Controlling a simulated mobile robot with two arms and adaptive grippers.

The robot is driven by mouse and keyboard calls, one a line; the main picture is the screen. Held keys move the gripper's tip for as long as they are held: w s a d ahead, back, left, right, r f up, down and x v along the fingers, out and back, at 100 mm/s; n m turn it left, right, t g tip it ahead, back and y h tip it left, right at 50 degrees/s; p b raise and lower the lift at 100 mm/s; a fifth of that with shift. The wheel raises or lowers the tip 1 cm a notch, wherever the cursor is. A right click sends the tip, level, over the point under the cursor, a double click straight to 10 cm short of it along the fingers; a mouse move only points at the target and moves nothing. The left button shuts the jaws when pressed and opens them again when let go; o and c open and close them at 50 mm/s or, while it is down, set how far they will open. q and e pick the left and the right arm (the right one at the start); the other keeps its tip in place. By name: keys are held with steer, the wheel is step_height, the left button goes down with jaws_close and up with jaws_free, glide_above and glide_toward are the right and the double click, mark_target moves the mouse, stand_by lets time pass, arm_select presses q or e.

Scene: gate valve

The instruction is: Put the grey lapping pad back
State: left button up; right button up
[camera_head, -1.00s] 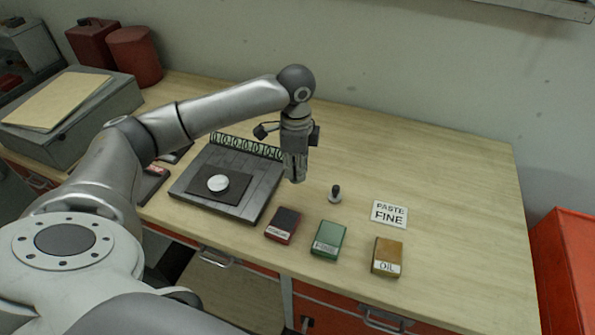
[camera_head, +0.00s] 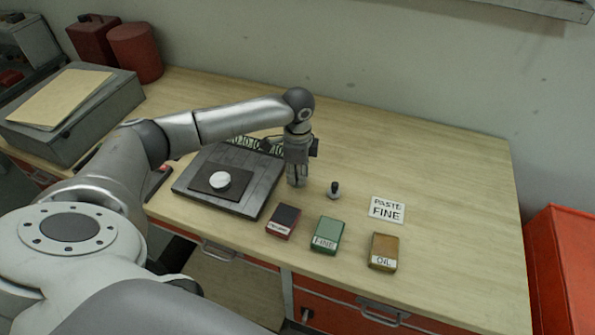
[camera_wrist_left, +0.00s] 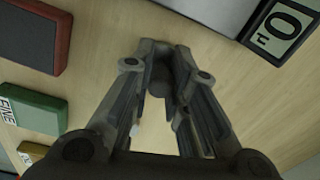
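My left gripper (camera_head: 297,183) points down over the bench. A gap shows between the pad and the gripper in the head view. In the left wrist view the fingers (camera_wrist_left: 168,50) are a little apart, with a dark round shape between them, perhaps the pad's knob seen past the fingers. No clearly held thing shows. My right gripper is out of view.
Red (camera_head: 283,221), green (camera_head: 328,236) and brown (camera_head: 384,252) boxes line the front. A "PASTE FINE" card (camera_head: 387,210) lies behind them. Left of the gripper is a dark plate (camera_head: 250,190) bearing a white disc (camera_head: 220,180), with a number strip behind. The bench's back right is clear.

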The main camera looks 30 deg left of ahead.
arm_select(q)
steer(key=o, duration=0.3)
steer(key=shift+w+r, duration=0.1)
steer(key=shift+r, duration=0.5)
step_height(320, 180, up, 10)
steer(key=b, duration=0.3)
steer(key=shift+f, duration=0.2)
steer(key=shift+r, duration=0.8)
